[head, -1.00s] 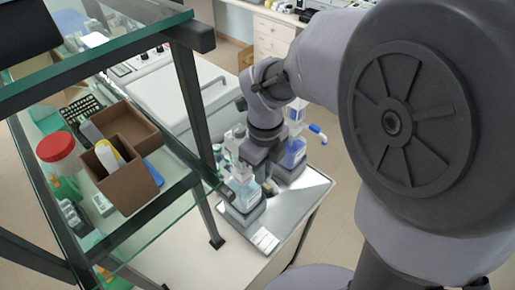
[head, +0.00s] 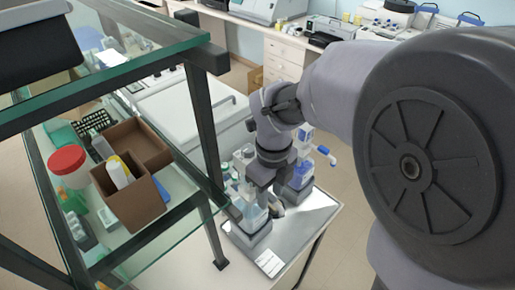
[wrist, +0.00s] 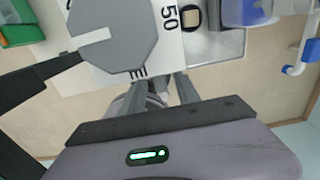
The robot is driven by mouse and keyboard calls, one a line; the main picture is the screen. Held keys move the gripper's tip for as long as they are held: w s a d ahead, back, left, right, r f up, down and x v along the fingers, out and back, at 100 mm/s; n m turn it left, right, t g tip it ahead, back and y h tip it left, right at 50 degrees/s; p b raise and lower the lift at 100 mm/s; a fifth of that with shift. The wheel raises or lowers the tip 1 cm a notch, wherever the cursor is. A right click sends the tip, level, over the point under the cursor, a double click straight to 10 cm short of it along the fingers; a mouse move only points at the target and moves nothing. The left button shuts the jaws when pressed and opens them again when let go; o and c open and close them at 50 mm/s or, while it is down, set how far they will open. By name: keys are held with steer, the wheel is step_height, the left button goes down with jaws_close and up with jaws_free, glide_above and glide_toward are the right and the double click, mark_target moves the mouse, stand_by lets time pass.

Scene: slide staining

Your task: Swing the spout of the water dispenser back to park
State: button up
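I cannot tell which one is the water dispenser. My gripper (head: 273,198) points down between the two bottles, and its tips are partly hidden. In the wrist view its two grey fingers (wrist: 163,88) stand apart with nothing clearly held. The blue-tipped spout also shows there at the upper right (wrist: 308,52), away from the fingers.
A glass shelf rack (head: 200,125) with dark posts stands close on the left, holding brown boxes (head: 135,195) and a red-lidded jar (head: 70,170). A white card (head: 269,263) lies at the tray's front. Floor is open right of the tray. A grey octagonal part (wrist: 112,38) fills the wrist view's upper left.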

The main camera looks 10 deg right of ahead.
mark_target(270, 195)
step_height(270, 195, up, 17)
steer(key=p, duration=0.4)
steer(key=shift+r+p, duration=0.2)
steer(key=shift+p, duration=0.15)
